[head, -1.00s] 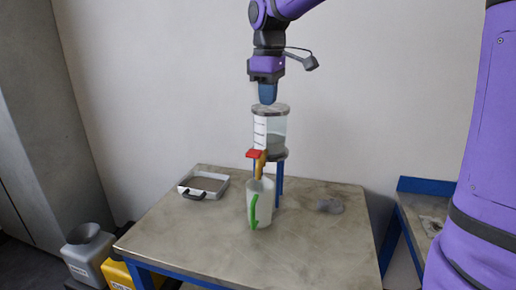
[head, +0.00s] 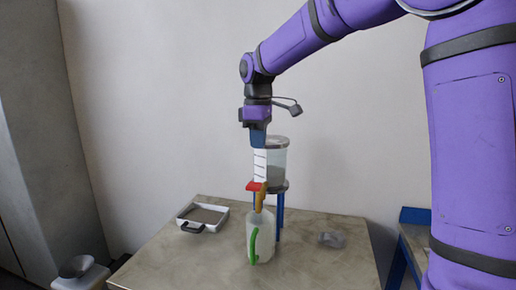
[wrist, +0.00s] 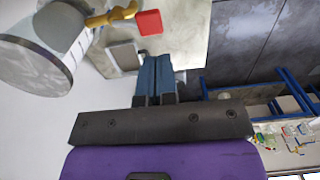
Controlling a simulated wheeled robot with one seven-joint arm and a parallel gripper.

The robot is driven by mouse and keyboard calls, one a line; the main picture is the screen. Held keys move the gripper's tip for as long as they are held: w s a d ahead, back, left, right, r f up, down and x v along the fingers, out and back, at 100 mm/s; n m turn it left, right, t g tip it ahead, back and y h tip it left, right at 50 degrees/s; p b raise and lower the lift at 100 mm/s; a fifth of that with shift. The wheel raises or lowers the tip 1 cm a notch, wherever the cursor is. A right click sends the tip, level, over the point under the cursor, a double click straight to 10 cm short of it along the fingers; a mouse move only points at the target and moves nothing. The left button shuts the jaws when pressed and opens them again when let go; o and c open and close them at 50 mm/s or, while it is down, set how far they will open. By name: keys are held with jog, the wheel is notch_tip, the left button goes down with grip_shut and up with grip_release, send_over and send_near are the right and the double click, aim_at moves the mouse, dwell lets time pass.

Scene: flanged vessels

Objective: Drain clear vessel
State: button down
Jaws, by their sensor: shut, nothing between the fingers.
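The clear vessel (head: 279,163) stands on a blue-legged stand, with a flat lid, a white scale strip and greyish contents low down. It also shows in the wrist view (wrist: 36,52). A brass valve (head: 261,199) with a red handle (head: 254,186) is at its lower front; both the valve (wrist: 111,16) and the handle (wrist: 149,22) show in the wrist view. A pale jug (head: 264,240) with a green handle stands upright below the spout. My gripper (head: 258,145) is shut and empty, above the red handle, in front of the lid's left side. Its blue fingertips show in the wrist view (wrist: 156,58).
A white tray (head: 182,214) with a dark handle lies at the table's left. A small grey item (head: 331,239) lies at the right. A grey container (head: 76,270) stands at lower left. The table's front (head: 195,262) is clear.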

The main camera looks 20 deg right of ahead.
aim_at(258, 189)
notch_tip(258, 189, down, 12)
jog(key=shift+r, duration=0.1)
dwell(0.4)
jog(key=shift+t+h, duration=0.4)
jog(key=shift+t, duration=0.2)
jog(key=f, duration=0.1)
jog(key=s+f, duration=0.1)
jog(key=f, duration=0.1)
jog(key=a+f, duration=0.1)
jog(key=f, duration=0.1)
jog(key=shift+s+f, duration=0.1)
jog(key=shift+s, duration=0.25)
jog(key=shift+s+f, duration=0.1)
